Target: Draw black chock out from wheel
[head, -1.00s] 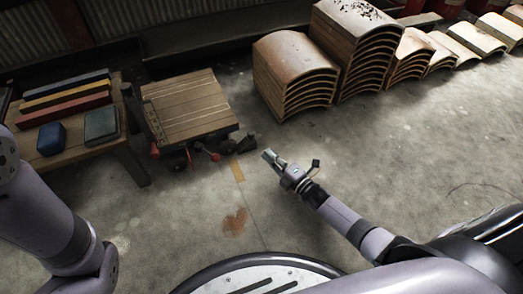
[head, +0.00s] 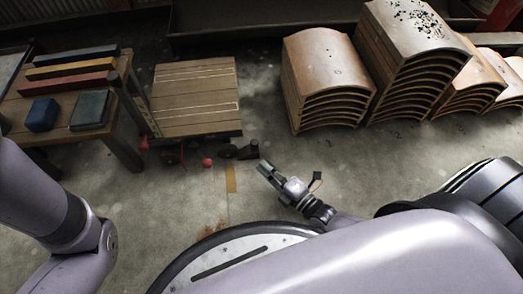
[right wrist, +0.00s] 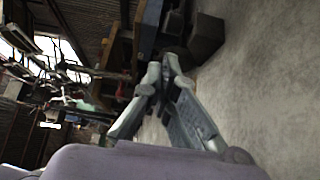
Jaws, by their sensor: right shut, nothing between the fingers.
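The black chock (head: 249,150) is a small dark block on the floor at the cart's near right corner. It sits against or right beside a dark wheel (head: 229,151); I cannot tell whether they touch. The wheel belongs to a low cart with a wooden deck (head: 196,125). My right gripper (head: 263,166) is shut and empty, just in front of the chock and a little right, apart from it. In the right wrist view the closed fingertips (right wrist: 168,62) point toward the dark chock (right wrist: 205,38). My left arm shows at the left, but its gripper is out of view.
A wooden bench (head: 110,135) with coloured bars and blocks stands left of the cart. Stacks of curved wooden panels (head: 325,65) stand to the right. Red knobs (head: 207,162) stick out under the cart. The concrete floor between cart and panels is clear.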

